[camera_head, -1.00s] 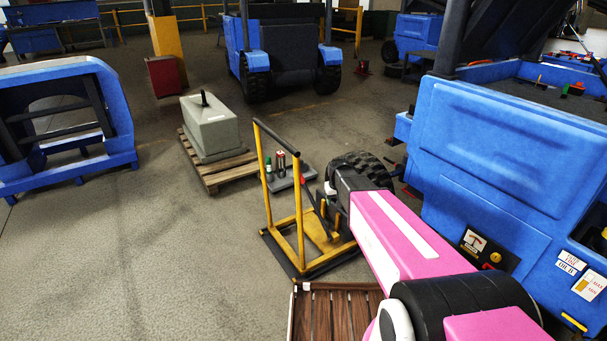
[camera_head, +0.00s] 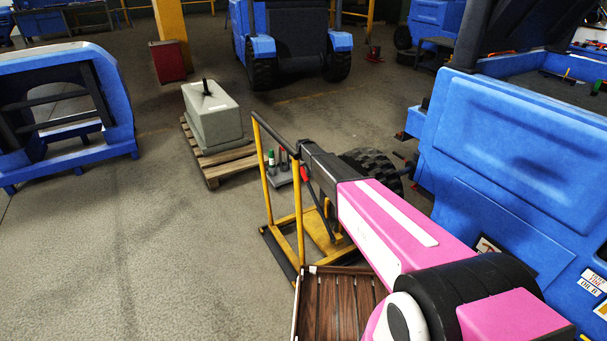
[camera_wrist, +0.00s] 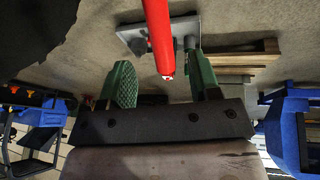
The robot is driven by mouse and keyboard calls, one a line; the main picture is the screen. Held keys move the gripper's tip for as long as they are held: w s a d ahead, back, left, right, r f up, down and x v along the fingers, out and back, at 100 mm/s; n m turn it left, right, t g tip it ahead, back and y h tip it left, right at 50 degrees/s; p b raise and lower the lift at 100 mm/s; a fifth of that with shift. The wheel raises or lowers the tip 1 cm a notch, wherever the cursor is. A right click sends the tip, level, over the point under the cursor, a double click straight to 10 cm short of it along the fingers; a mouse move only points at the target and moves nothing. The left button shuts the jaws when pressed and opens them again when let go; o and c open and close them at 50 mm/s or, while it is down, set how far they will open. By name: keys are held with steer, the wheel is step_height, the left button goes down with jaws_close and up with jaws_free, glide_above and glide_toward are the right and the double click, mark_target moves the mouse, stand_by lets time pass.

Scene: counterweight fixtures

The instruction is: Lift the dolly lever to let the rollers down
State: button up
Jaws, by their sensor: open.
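The dolly is a yellow frame (camera_head: 297,215) with a dark top handle, standing on the floor in the head view. A dark bar with a red grip (camera_head: 304,174) shows beside the frame; I take it as the lever. In the wrist view the red grip (camera_wrist: 158,35) runs down between the two green fingers of my gripper (camera_wrist: 163,82). My gripper is open, with gaps visible between the grip and each finger. In the head view my arm's dark end is beside the dolly's handle, and the fingers cannot be made out there.
A grey plate with small bottles (camera_head: 280,179) lies behind the dolly. A grey block (camera_head: 213,115) rests on a wooden pallet (camera_head: 228,166). A black tyre (camera_head: 375,168) and a blue machine (camera_head: 520,150) are to the right. Slatted wood (camera_head: 335,305) lies in front.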

mark_target(303, 172)
steer(key=x, duration=0.8)
steer(key=shift+w+f, duration=0.1)
steer(key=shift+f, duration=0.2)
steer(key=shift+r, duration=0.1)
jaws_close()
